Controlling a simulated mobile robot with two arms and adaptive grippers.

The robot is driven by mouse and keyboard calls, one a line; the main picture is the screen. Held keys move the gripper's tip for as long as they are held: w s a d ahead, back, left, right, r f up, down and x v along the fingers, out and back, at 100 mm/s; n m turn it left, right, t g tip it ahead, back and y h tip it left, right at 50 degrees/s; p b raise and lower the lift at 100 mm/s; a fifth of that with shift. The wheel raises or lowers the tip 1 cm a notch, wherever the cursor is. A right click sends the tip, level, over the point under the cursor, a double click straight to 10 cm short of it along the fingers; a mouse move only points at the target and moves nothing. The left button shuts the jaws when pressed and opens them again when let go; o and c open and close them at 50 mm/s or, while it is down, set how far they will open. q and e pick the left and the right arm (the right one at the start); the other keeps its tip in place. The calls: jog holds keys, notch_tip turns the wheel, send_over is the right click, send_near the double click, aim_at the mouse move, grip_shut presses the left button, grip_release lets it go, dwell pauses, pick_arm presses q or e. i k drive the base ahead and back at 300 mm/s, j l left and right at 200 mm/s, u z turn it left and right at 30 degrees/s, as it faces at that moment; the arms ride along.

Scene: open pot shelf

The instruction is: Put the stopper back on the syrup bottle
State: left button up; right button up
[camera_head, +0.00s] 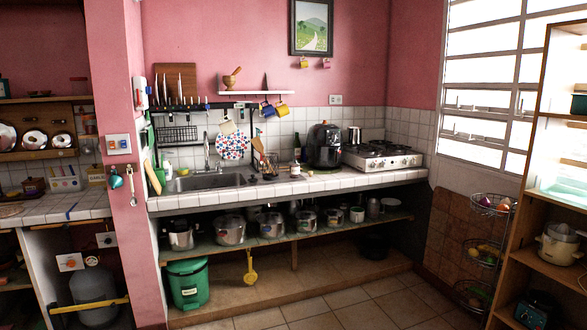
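A dark bottle (297,149) stands upright on the tiled counter (330,182), just left of the black appliance. It may be the syrup bottle; at this size I cannot tell, nor whether its mouth is open. A small pale object (295,171) sits on the counter in front of it, too small to identify. I cannot make out a stopper for certain. Neither of my grippers shows in the head view.
A black appliance (324,147) and a gas stove (382,156) stand right of the bottle. A sink (206,182) and a wooden utensil block (262,158) are to its left. Pots line the open shelf (270,240) below. The tiled floor in front is clear.

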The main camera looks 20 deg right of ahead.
aim_at(295, 164)
jog(key=i+l+z, duration=0.15)
jog(key=i+l, duration=0.35)
jog(key=i+l+z, duration=0.1)
jog(key=i+l, duration=0.35)
jog(key=i+l+z, duration=0.15)
jog(key=i+l, duration=0.25)
jog(key=i, duration=0.25)
jog(key=i+l+z, duration=0.1)
jog(key=i+l, duration=0.25)
jog(key=i, duration=0.25)
jog(key=i+l, duration=0.15)
jog(key=i, duration=0.35)
jog(key=i+l, duration=0.2)
jog(key=i, duration=0.35)
jog(key=i+l, duration=0.15)
jog(key=i, duration=0.35)
jog(key=i+l, duration=0.15)
jog(key=i, duration=0.4)
